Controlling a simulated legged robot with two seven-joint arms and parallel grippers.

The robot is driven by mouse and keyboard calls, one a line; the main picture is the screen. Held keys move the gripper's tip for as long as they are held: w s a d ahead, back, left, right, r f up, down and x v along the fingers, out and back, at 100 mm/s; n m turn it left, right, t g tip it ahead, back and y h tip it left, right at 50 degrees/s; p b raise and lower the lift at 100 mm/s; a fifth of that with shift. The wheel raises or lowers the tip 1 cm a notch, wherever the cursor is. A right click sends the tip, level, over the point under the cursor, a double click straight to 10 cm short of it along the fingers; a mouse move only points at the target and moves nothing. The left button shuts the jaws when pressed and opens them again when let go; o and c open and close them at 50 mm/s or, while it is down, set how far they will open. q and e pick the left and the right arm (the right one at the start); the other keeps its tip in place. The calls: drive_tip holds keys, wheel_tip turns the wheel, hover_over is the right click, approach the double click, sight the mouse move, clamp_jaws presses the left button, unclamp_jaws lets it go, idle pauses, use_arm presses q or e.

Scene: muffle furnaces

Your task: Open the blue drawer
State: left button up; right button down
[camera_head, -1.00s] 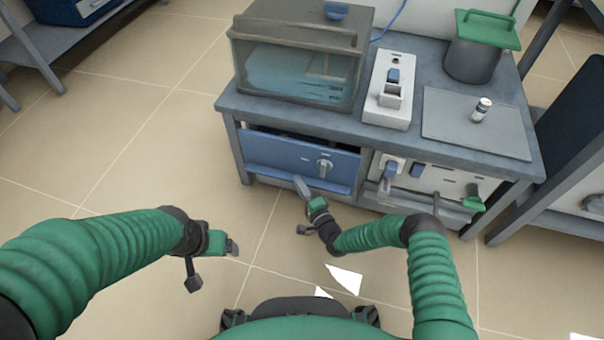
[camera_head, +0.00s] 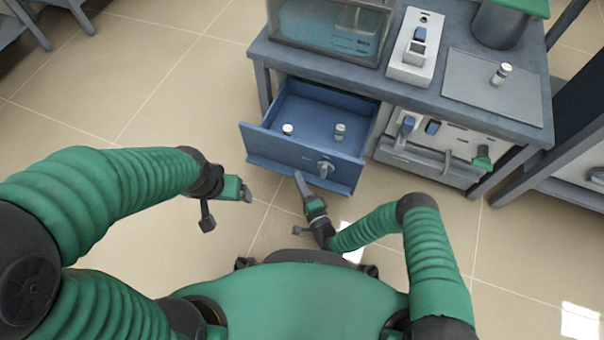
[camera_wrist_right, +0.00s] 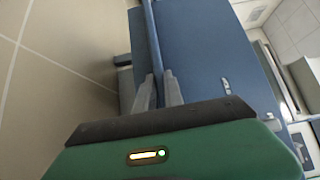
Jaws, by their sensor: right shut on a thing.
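The blue drawer (camera_head: 290,152) is pulled out from under the grey bench in the head view. Two small vials stand inside it, one at the left (camera_head: 287,129) and one at the right (camera_head: 340,130). A grey knob (camera_head: 325,168) is on its front. My right gripper (camera_head: 299,178) is at the drawer's lower front ledge. In the right wrist view its two fingers (camera_wrist_right: 159,92) are shut on the ledge (camera_wrist_right: 152,45) of the blue drawer (camera_wrist_right: 205,60). My left gripper (camera_head: 246,192) hangs to the left, apart from the drawer; its finger gap is too small to tell.
The bench (camera_head: 440,100) carries a glass-sided tank (camera_head: 330,35), a white switch box (camera_head: 416,48), a grey plate (camera_head: 495,88) with a vial, and a green-lidded pot (camera_head: 498,25). A white control panel (camera_head: 435,140) sits right of the drawer.

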drive_tip(key=shift+s+f, duration=0.25)
drive_tip(key=shift+s, duration=0.05)
drive_tip(key=c, duration=1.5)
unclamp_jaws()
drive_tip(key=shift+c, duration=0.2)
drive_tip(key=shift+o, duration=0.5)
drive_tip(key=shift+w+r, duration=0.1)
